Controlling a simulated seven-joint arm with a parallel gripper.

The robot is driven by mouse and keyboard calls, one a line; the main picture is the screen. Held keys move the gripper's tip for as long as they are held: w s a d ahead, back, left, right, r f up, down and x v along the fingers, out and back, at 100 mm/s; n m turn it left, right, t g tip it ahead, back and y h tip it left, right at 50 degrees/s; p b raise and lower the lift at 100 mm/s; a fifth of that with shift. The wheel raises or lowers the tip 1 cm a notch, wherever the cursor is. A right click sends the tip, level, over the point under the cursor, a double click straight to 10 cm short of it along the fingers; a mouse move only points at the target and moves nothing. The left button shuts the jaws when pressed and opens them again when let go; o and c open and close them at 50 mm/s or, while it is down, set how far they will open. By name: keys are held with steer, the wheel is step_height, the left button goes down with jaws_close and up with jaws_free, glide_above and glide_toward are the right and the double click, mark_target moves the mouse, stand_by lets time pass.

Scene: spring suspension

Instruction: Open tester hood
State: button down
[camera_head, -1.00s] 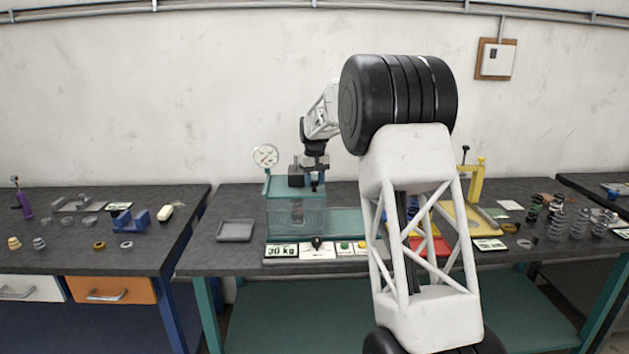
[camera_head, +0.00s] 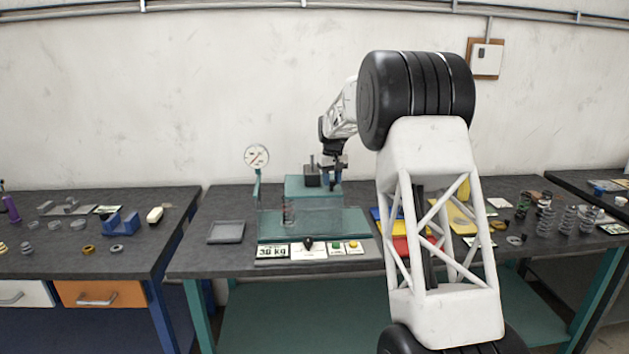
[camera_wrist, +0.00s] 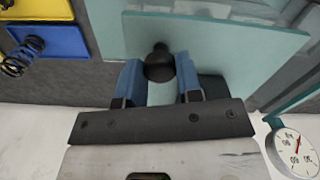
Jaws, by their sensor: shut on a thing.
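The tester has a teal base (camera_head: 355,222) on the middle bench, with a clear hood (camera_head: 318,218) over part of it. In the wrist view the hood shows as a pale, see-through panel (camera_wrist: 235,45) with a dark round knob (camera_wrist: 160,64). My gripper (camera_wrist: 160,78) has its blue fingers shut on this knob, one on each side. In the head view my gripper (camera_head: 333,184) is at the tester's upper right part. A spring (camera_head: 289,212) shows at the tester's left. The knob is hard to make out in the head view.
A gauge (camera_head: 256,156) stands at the tester's back left. A control panel (camera_head: 310,250) lines its front. A grey tray (camera_head: 227,232) lies left of it. Coloured trays, including a red one (camera_head: 415,246), are partly hidden behind my arm. Several springs (camera_head: 565,218) stand at the right.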

steer(key=d, duration=1)
steer(key=shift+r, duration=0.1)
steer(key=c, duration=0.8)
jaws_free()
steer(key=shift+r, duration=3.85)
